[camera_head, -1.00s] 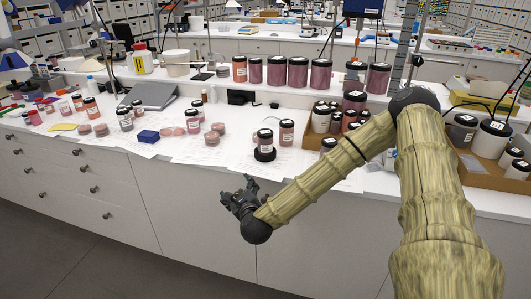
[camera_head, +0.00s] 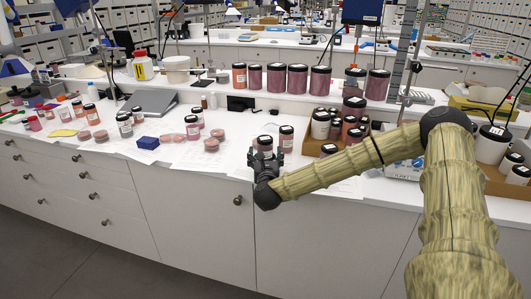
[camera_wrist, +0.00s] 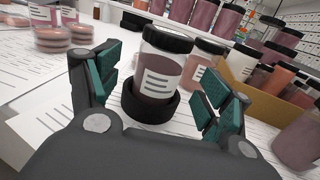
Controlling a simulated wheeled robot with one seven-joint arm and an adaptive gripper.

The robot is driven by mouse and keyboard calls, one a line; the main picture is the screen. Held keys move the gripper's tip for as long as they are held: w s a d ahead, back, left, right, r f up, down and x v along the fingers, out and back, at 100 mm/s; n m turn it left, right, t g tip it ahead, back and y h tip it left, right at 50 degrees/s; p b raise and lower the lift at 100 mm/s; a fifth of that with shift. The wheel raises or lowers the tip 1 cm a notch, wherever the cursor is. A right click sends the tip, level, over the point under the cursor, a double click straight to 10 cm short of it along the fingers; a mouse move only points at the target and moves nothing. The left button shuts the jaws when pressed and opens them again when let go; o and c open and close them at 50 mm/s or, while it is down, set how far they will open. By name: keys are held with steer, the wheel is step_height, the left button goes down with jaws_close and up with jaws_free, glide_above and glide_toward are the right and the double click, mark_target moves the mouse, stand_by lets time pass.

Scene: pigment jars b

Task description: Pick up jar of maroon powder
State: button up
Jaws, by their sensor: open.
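A jar of maroon powder (camera_wrist: 162,65) with a black lid and a white label stands upright in a black ring-shaped holder (camera_wrist: 150,104) on the bench. The same jar shows in the head view (camera_head: 264,145), just beyond my gripper (camera_head: 265,164). In the wrist view my gripper (camera_wrist: 165,95) is open. Its green-padded fingers are to the left and right of the jar and its holder, with gaps on both sides. A similar lidded jar (camera_wrist: 203,62) stands right behind it.
A cardboard box (camera_wrist: 262,103) with several jars stands to the right. Small stacked dishes (camera_wrist: 50,40) lie to the left. A blue block (camera_head: 147,142) and paper sheets lie on the bench. Large jars (camera_head: 298,78) line the raised shelf behind.

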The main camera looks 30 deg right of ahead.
steer(key=shift+w+d+r+p, duration=0.15)
steer(key=shift+w+d+p, duration=0.2)
steer(key=shift+w, duration=0.2)
steer(key=shift+p+x, duration=0.8)
steer(key=shift+x, duration=1.2)
steer(key=c, duration=1.2)
